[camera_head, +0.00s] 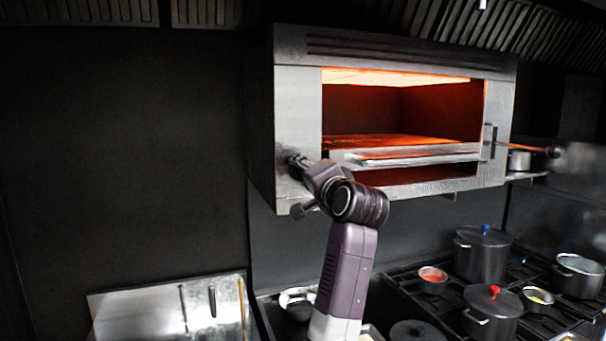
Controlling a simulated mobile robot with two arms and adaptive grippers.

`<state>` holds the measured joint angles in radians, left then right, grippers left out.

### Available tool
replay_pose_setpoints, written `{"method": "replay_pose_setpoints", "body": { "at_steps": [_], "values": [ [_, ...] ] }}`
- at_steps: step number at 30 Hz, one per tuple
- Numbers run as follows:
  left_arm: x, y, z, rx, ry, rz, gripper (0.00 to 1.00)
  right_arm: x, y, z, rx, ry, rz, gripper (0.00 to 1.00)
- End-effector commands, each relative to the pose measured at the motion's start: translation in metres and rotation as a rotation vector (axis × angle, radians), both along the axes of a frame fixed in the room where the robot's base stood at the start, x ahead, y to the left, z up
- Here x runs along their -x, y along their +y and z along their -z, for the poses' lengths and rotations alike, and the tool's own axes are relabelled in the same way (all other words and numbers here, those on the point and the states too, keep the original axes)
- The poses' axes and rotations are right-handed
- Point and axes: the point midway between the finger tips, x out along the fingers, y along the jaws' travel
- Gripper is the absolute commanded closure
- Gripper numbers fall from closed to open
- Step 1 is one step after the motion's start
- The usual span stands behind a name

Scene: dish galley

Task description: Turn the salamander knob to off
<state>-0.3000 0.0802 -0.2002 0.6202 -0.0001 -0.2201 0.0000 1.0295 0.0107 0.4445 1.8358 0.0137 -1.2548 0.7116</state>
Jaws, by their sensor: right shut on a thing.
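The salamander (297,110) is a steel wall-mounted grill, with its open cavity glowing orange. My right arm reaches up from below, and my right gripper (298,166) is at the lower part of the salamander's left front panel. It is shut on the salamander knob, which the fingers and wrist almost wholly hide. I cannot tell which way the knob points. My left gripper is not in view.
A rack tray (420,155) with a front bar sticks out of the cavity, right of my wrist. Below stand a stove with a blue-knobbed pot (482,258), a red-knobbed pot (492,315) and other pans. A steel board (140,312) is at lower left. The dark wall at left is clear.

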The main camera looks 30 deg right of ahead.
Motion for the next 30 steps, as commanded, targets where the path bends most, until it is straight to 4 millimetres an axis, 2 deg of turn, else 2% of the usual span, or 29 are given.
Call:
{"method": "replay_pose_setpoints", "body": {
  "at_steps": [6, 15, 30],
  "values": [
    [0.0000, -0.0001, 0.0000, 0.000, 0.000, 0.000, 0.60, -0.0002, 0.0008, -0.0008, -0.190, -0.046, -0.001, 0.88],
    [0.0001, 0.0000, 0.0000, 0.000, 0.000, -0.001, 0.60, -0.0001, 0.0005, -0.0012, -0.382, -0.092, 0.000, 0.88],
    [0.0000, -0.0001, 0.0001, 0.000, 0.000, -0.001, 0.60, 0.0000, -0.0002, -0.0007, -0.487, -0.115, 0.002, 0.88]
  ]
}}
